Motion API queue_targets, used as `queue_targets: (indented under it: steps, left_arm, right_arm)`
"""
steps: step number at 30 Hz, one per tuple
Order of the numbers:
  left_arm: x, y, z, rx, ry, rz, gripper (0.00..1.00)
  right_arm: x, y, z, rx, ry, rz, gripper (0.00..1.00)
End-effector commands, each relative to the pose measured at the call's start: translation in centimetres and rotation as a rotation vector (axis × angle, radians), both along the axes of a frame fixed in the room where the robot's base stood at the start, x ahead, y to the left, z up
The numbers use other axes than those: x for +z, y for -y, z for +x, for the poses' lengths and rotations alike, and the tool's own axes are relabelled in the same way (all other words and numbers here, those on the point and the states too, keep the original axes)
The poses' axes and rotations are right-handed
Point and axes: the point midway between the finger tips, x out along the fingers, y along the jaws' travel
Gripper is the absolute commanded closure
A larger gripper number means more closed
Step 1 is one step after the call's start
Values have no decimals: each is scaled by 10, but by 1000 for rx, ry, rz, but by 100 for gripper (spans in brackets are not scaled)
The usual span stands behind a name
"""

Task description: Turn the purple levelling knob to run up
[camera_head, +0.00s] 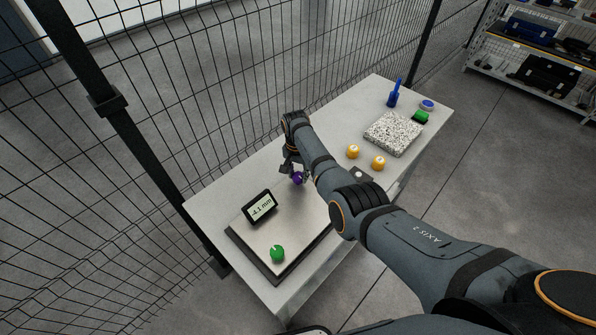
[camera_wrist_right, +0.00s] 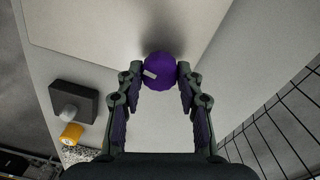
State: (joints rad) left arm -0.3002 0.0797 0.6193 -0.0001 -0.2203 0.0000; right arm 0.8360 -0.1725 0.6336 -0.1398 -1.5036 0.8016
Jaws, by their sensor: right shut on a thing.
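The purple levelling knob (camera_head: 297,178) sits at the far right corner of the metal levelling plate (camera_head: 262,229). My right gripper (camera_wrist_right: 161,78) is shut on the knob, with one finger on each side in the right wrist view. A pale pointer mark shows on the knob (camera_wrist_right: 160,70), toward its left side. In the head view my right arm hides part of the plate and the knob's surroundings. A small display (camera_head: 260,206) on the plate reads about -1.1 mm. A green knob (camera_head: 277,253) sits at the plate's near corner. My left gripper is not in view.
Two yellow knobs (camera_head: 353,151) and a speckled stone block (camera_head: 393,133) stand farther along the table (camera_head: 330,133). A mesh fence (camera_head: 190,110) runs close behind the table.

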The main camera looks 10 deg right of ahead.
Motion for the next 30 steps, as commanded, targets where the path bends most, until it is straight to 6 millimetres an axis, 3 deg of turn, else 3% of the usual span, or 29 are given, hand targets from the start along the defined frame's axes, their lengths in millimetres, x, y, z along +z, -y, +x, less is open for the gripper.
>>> queue_targets:
  steps: [12, 30]
  left_arm:
    - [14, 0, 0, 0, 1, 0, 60]
    - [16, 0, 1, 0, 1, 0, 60]
  right_arm:
    - [3, 0, 1, 395, 4, 0, 95]
    - [2, 0, 1, 964, 5, -1, 95]
